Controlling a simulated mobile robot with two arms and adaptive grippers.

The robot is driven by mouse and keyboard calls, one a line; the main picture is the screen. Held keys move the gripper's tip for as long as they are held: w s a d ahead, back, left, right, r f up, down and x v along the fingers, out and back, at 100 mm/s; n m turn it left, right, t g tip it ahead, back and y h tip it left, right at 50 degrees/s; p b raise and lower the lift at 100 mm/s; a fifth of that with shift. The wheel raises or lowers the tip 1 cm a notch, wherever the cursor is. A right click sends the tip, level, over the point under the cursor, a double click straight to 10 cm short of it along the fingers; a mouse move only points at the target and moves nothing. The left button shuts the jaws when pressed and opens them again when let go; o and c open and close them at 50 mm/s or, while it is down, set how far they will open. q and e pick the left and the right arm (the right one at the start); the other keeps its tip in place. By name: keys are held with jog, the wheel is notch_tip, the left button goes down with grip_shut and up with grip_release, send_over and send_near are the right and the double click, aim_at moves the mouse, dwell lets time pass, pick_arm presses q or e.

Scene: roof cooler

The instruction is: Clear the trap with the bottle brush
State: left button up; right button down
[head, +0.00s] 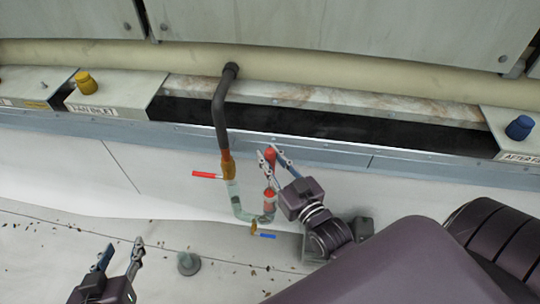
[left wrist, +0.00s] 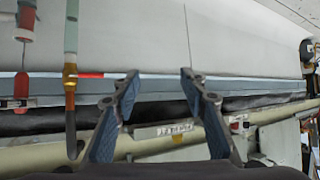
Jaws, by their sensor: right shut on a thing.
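The trap (head: 237,205) is a clear U-shaped tube below a dark bent pipe (head: 221,110). Orange fitting (head: 228,168) joins them; a red lever (head: 207,175) sticks out left and a blue lever (head: 266,236) lies under the bend. My right gripper (head: 269,153) is shut on the red handle of the bottle brush (head: 270,157) above the trap's right leg. Red shows lower at that leg; how deep the brush sits is unclear. My left gripper (head: 122,247) is open and empty, lower left. In the left wrist view, the trap's clear tube (left wrist: 71,30) appears inverted.
A yellow knob (head: 86,83) stands left and a blue knob (head: 519,127) right. A grey-green round piece (head: 188,263) sits on the pale roof among scattered debris.

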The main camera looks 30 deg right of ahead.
jog(key=shift+f+b, duration=0.5)
jog(key=shift+f, duration=0.5)
pick_arm(q)
jog(key=w+d+r+t+h, duration=0.1)
jog(key=w+r+t, duration=0.2)
jog(key=r, duration=0.4)
jog(key=shift+w+d+r+t, duration=0.2)
jog(key=shift+w+d+t, duration=0.2)
jog(key=shift+t, duration=0.1)
pick_arm(e)
jog(key=shift+f, duration=0.5)
pick_arm(q)
jog(key=shift+f, duration=0.1)
